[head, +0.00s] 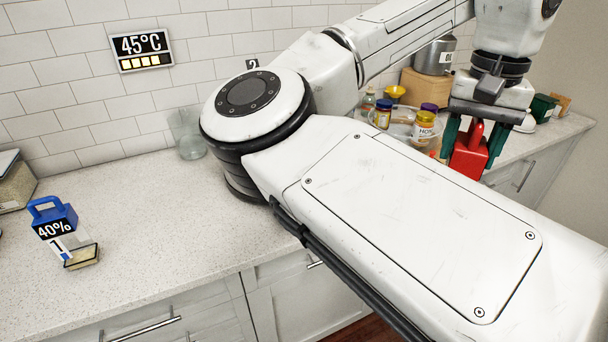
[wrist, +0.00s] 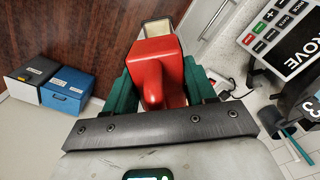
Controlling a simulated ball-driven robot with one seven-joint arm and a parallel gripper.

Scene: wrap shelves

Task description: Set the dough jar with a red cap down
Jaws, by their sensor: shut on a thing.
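The dough jar with a red cap (head: 470,150) hangs between the green fingers of my gripper (head: 468,148), at the right in the head view. The wrist view shows its red cap (wrist: 155,72) from close by, with my gripper (wrist: 155,85) shut on it; a pale, square-ended part shows beyond the cap. The jar is near the counter's front edge at the right, and I cannot tell whether it is over the counter. Its lower part is hidden in the head view.
A similar blue-capped jar (head: 55,225) marked 40% and 1 stands on the counter (head: 140,250) at left, with free room around it. A glass beaker (head: 187,135) stands near the wall. Several small jars (head: 425,128) crowd the right.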

